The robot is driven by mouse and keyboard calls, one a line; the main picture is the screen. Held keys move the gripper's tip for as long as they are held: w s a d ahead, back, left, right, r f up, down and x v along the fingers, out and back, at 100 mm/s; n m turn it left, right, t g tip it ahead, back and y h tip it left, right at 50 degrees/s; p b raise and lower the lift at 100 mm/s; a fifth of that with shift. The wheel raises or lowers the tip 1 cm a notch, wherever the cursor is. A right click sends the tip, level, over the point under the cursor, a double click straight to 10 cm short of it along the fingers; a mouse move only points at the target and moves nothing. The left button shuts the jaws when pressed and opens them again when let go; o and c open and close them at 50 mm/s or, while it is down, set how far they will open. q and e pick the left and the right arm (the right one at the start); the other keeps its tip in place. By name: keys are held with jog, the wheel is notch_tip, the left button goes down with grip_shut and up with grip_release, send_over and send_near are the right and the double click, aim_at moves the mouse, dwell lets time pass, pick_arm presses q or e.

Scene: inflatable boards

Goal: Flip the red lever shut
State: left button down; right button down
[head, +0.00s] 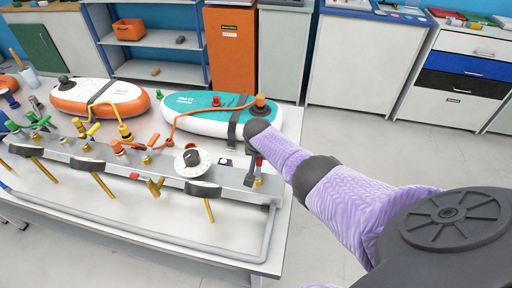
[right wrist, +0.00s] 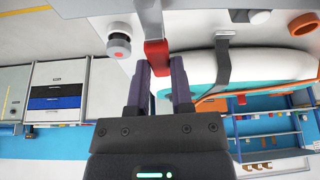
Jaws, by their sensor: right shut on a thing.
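The red lever (head: 259,161) shows as a small red piece at the right end of the grey manifold bar (head: 229,179), above a brass fitting. In the right wrist view the red lever (right wrist: 156,56) lies between my fingertips. My right gripper (head: 252,158) is shut on it, and it also shows in the right wrist view (right wrist: 160,72). In the head view my wrist and the dark fingers hide part of the lever, so its exact angle is hard to tell. My left gripper is not in view.
A white dial (head: 192,160) and several coloured valves stand along the bar to the left. A teal and white inflatable board (head: 190,124) lies behind, with an orange hose (head: 200,110) on it. The bench's right edge (head: 285,215) is close; open floor lies beyond.

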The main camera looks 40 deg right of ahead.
jog(key=shift+s+d+m, duration=0.15)
jog(key=shift+s+m, duration=0.05)
jog(key=shift+m, duration=0.3)
jog(key=shift+h, duration=0.3)
jog(key=c, duration=0.5)
grip_release()
jog(key=shift+d, duration=0.1)
